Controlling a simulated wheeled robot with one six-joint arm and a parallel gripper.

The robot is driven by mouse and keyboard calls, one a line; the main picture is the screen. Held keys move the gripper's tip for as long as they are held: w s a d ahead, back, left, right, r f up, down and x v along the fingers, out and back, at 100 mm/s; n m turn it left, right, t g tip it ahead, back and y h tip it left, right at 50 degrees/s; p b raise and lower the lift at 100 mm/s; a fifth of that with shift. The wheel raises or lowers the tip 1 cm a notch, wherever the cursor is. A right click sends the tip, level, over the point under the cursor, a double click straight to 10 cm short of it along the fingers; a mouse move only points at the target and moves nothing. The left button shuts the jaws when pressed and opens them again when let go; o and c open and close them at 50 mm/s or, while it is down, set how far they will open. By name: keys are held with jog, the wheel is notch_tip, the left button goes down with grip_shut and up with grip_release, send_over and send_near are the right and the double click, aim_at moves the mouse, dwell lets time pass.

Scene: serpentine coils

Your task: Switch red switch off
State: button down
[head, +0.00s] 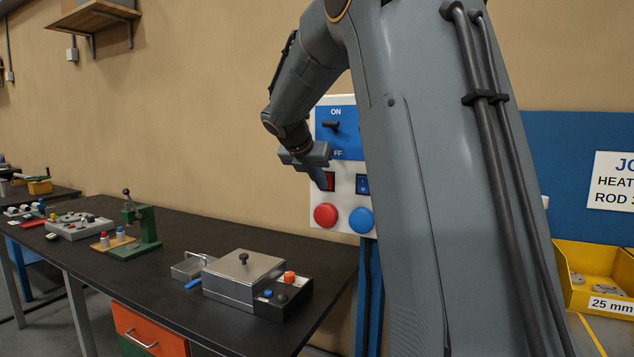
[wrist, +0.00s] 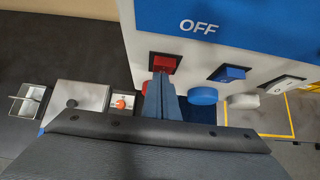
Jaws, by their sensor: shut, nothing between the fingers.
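The red switch (head: 330,181) is a rocker in a black frame on the white wall panel (head: 346,179), below the blue ON/OFF plate. It also shows in the wrist view (wrist: 165,63), directly ahead of my fingertips. My gripper (head: 323,183) is shut and empty, with its blue-grey fingers pointing at the switch. In the wrist view the fingertips (wrist: 161,76) overlap the lower part of the switch; I cannot tell whether they touch it. The fingers hide part of the switch, and which way it is tipped is unclear.
A blue switch (head: 363,185) sits just right of the red one. A red button (head: 326,215) and a blue button (head: 361,220) are below. A black lever (head: 331,125) is above. The dark bench (head: 250,236) with a metal box (head: 243,275) lies to the left.

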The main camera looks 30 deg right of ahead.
jog(key=shift+d+r+p, duration=0.2)
jog(key=shift+r+p, duration=0.3)
jog(key=shift+r, duration=0.15)
jog(key=shift+d+r+p, duration=0.15)
jog(key=shift+r+p, duration=0.3)
jog(key=shift+r, duration=0.2)
jog(key=shift+a, duration=0.1)
jog(key=f+b+v, duration=0.1)
jog(key=v, duration=1.2)
jog(key=shift+s+a, duration=0.3)
jog(key=shift+a, duration=0.15)
